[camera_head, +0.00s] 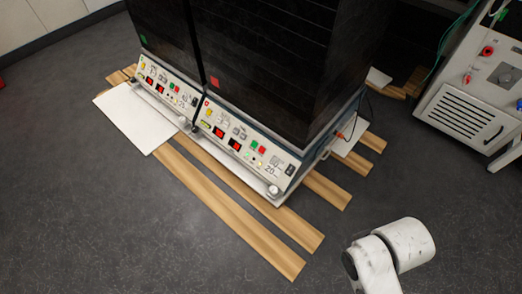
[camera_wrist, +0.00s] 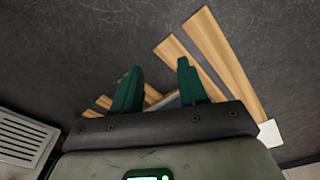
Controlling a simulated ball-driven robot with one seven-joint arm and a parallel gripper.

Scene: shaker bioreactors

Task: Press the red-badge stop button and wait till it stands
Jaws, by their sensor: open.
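Two dark shaker cabinets stand side by side on white control panels. The right cabinet (camera_head: 285,60) carries a red badge (camera_head: 214,80); the left cabinet (camera_head: 160,30) carries a green badge (camera_head: 144,40). The right panel (camera_head: 222,146) has red displays, a green button (camera_head: 254,143) and a red button (camera_head: 262,149) beside it. Its small labels are too small to read. My gripper (camera_wrist: 159,68) shows in the wrist view, its two dark green fingers apart with nothing held between them. It is outside the head view. No buttons show in the wrist view.
Wooden planks (camera_head: 215,200) lie under and in front of the shakers, with a white board (camera_head: 130,115) at the left. A white machine with a vent grille (camera_head: 470,115) stands at the right. The grey floor in front is clear. My arm shows at lower right.

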